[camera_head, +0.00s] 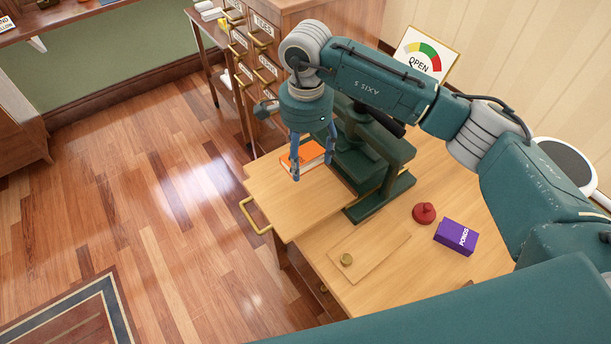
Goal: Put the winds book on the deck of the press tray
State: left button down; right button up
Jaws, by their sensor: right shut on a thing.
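An orange book (302,157) is between the fingers of my right gripper (313,168), which is shut on it from above. No title can be read on it, so I cannot tell by name that it is the winds book. The book is over the back part of the press tray's pale wooden deck (305,200); I cannot tell whether it touches the deck. The tray has a brass handle (254,217) at its left edge. The dark green press (383,180) stands right behind the book, partly hidden by my right arm. My left gripper is not in view.
A drawer cabinet (262,60) and an OPEN gauge sign (420,53) stand behind. The deck's front part is clear.

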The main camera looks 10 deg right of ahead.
jog(key=p, duration=0.1)
send_over(306, 190)
notch_tip(306, 190, down, 5)
jog(key=shift+f, duration=0.15)
notch_tip(306, 190, down, 4)
jog(key=shift+r+p, duration=0.1)
jog(key=shift+p, duration=0.45)
jog(key=shift+f, duration=0.25)
jog(key=shift+f+b, duration=0.25)
jog(key=shift+b, duration=0.1)
jog(key=o, duration=1.2)
jog(key=shift+r, duration=0.1)
